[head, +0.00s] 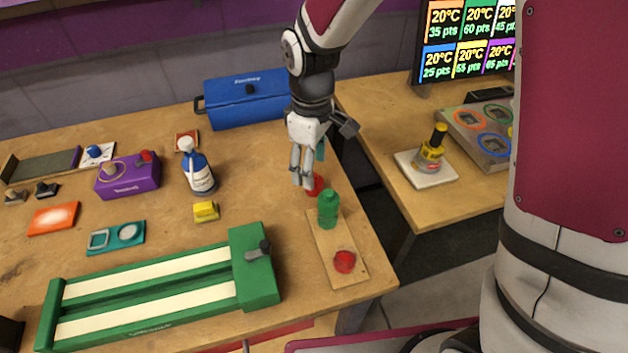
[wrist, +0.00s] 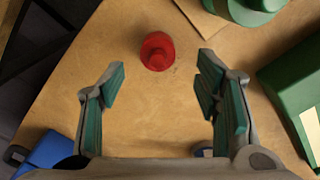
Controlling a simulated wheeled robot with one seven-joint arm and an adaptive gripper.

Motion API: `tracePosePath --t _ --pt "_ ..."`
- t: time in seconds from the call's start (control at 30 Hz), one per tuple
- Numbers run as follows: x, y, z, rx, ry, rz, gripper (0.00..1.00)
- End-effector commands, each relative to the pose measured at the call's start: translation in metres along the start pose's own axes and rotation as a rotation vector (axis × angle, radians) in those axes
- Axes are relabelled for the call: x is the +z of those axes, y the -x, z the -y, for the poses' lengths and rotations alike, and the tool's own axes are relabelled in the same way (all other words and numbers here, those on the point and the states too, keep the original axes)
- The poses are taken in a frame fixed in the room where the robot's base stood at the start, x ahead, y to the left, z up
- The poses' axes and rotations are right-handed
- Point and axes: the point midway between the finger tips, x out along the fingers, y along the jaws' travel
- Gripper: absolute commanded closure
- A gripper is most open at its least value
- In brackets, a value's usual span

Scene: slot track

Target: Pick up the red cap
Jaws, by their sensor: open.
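The red cap (wrist: 157,52) rests on the bare wooden table in the wrist view, just ahead of the space between the fingers. It also shows in the head view (head: 316,185), partly hidden by a finger. My gripper (wrist: 160,82) is open and empty, with its teal-padded fingers spread wide on either side and pointing down. In the head view my gripper (head: 304,180) hangs over the table beside the cap. I cannot tell its exact height.
A green bottle (head: 328,210) stands beside the cap on a wooden board (head: 326,250) that also bears a red round piece (head: 345,262). A green slot track (head: 255,278) lies in front, a spray bottle (head: 198,170) and yellow block (head: 206,212) to the left, a blue box (head: 248,102) behind.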

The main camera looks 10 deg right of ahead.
Motion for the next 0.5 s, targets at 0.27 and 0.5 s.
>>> tracePosePath --t 0.27,0.5 --pt "0.002 -0.029 -0.002 -0.002 0.0 0.003 0.43" --pt "0.002 -0.053 -0.003 0.0 0.001 0.001 0.43"
